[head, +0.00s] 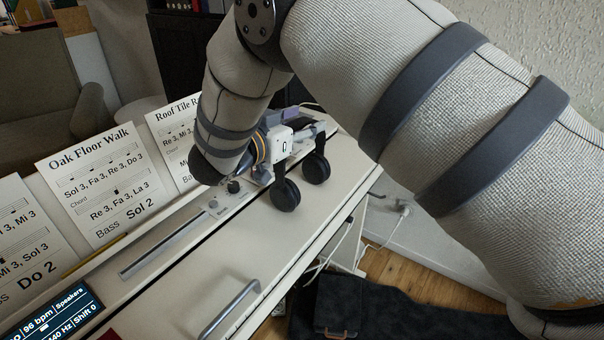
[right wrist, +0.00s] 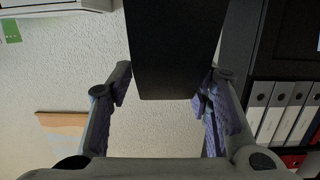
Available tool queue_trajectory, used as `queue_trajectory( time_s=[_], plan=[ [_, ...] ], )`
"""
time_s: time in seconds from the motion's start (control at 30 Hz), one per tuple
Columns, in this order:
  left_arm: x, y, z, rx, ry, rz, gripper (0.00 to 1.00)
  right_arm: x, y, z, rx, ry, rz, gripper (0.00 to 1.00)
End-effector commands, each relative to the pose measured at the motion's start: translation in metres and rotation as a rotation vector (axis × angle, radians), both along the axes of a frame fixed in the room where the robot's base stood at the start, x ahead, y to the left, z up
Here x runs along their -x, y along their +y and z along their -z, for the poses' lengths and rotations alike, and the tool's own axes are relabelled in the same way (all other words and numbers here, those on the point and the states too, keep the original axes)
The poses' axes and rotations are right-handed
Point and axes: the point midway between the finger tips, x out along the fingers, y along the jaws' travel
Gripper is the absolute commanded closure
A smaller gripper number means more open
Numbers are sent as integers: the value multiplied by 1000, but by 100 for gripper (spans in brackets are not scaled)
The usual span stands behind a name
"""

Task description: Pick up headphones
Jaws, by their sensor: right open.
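The black headphones (head: 286,194) are at the far end of the cream piano top. Their two round ear cups show side by side below my right gripper (head: 312,127); the gripper hides the upper part in the head view. In the right wrist view my right gripper (right wrist: 168,95) is open, its purple-padded fingers wide apart. A broad dark band (right wrist: 175,55), which looks like part of the headphones, comes down from the top between the fingers, with a gap on each side. My left gripper is not in view.
The piano top (head: 190,290) bears song cards (head: 95,185) along its back and a lit display (head: 60,315). A metal handle (head: 230,308) is at the front. A dark cloth-like item (head: 375,310) lies below. A shelf with binders (right wrist: 275,105) stands beyond.

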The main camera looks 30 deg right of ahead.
Motion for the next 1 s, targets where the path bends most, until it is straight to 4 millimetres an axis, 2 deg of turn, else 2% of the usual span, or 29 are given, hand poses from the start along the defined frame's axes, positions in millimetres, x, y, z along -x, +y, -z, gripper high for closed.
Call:
queue_trajectory(
  time_s=[0.17, 0.2, 0.4, 0.77, 0.87, 1.0],
  plan=[
    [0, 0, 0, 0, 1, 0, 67, -1, -1, 1, 0, 1, -1, 54],
    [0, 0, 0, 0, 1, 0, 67, -1, 0, 1, 0, 1, -1, 59],
    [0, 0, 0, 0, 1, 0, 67, -1, 0, 0, 0, 1, -1, 100],
    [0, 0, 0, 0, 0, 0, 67, -1, 0, -1, 0, -1, -1, 100],
    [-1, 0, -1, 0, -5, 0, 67, -1, 0, -10, 1, -4, -1, 100],
    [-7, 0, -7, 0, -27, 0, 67, 3, 0, -42, 0, -10, -2, 100]
  ],
)
